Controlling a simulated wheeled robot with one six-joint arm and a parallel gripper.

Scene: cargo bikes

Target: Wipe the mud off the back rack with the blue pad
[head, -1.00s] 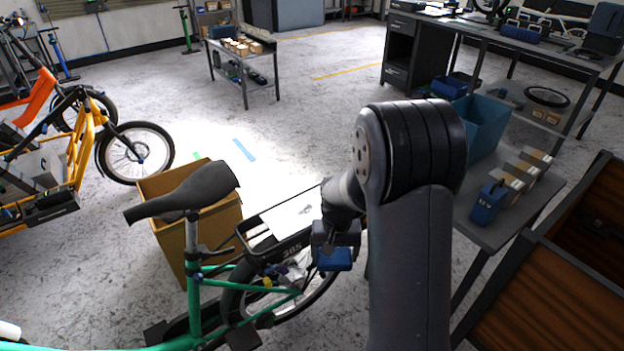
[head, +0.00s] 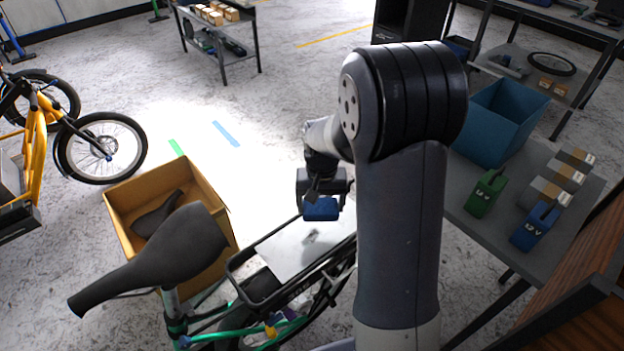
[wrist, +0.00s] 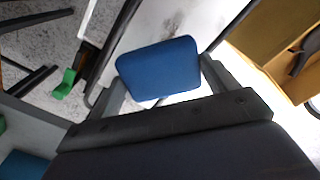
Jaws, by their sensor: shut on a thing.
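The back rack (head: 285,250) of the green bike is a pale flat plate inside a black tube frame, behind the saddle. A grey mud smudge (head: 312,236) lies on the plate and shows faintly in the wrist view (wrist: 172,22). My gripper (head: 322,193) is shut on the blue pad (head: 321,209), which hangs at the rack's far end, just beyond the smudge in the head view. In the wrist view the pad (wrist: 160,70) sits between the fingers and covers part of the plate (wrist: 205,20). I cannot tell whether it touches the plate.
The black saddle (head: 160,250) stands left of the rack. An open cardboard box (head: 125,200) with another saddle in it stands behind. A grey bench (head: 480,225) on the right holds a blue bin (head: 500,120) and several small green, blue and grey blocks.

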